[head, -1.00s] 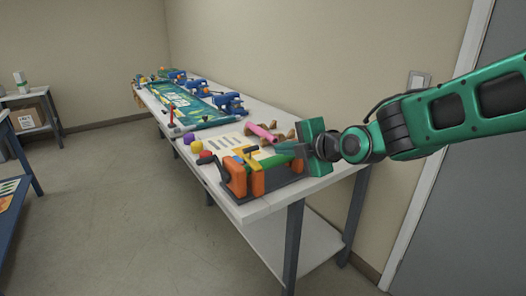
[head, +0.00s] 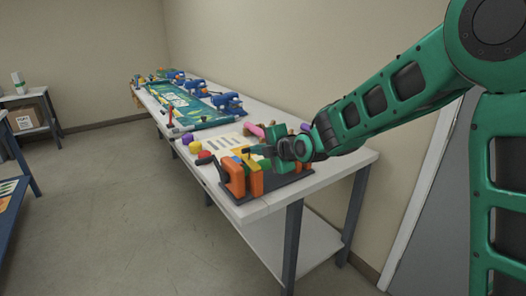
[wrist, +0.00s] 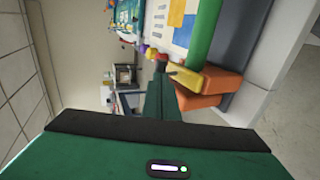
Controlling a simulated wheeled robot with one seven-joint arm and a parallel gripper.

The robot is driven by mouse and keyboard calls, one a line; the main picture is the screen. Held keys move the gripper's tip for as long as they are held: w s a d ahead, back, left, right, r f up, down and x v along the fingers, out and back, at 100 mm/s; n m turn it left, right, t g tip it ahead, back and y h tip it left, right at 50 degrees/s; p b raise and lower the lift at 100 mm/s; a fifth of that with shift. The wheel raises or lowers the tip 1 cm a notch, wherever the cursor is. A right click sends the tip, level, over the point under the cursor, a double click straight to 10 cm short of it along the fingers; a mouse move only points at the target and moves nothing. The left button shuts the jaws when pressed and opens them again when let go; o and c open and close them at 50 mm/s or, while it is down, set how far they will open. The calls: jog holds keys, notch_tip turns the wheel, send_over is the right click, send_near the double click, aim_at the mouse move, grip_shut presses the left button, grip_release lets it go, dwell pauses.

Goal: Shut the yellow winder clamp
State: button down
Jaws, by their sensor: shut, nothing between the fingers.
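The yellow winder clamp (head: 249,163) is on the orange-ended winder at the near end of the long table. Its yellow lever (wrist: 187,77) shows in the wrist view, slanting across the orange end block (wrist: 212,86). My gripper (head: 254,150) is shut and empty, above the winder close to the clamp. In the wrist view my dark green fingers (wrist: 160,78) lie just left of the lever. I cannot tell whether they touch it. The green roller (wrist: 203,35) runs up from the block. My gripper hides part of the winder in the head view.
The winder's orange blocks (head: 234,178) stand at the table's (head: 262,204) near edge. Red, yellow and purple knobs (head: 195,147) sit to the left. A pink roll (head: 254,130) lies behind. Blue clamps (head: 227,103) and a teal mat stand farther back.

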jog(key=shift+w+a+f, duration=0.15)
jog(key=shift+w+a, duration=0.05)
jog(key=shift+w, duration=0.1)
jog(key=shift+w+a+f, duration=0.25)
jog(key=shift+w+a, duration=0.1)
jog(key=shift+w, duration=0.2)
jog(key=shift+w+r, duration=0.15)
jog(key=shift+a, duration=0.15)
jog(key=shift+a+r, duration=0.1)
jog(key=shift+r, duration=0.05)
jog(key=shift+s, duration=0.2)
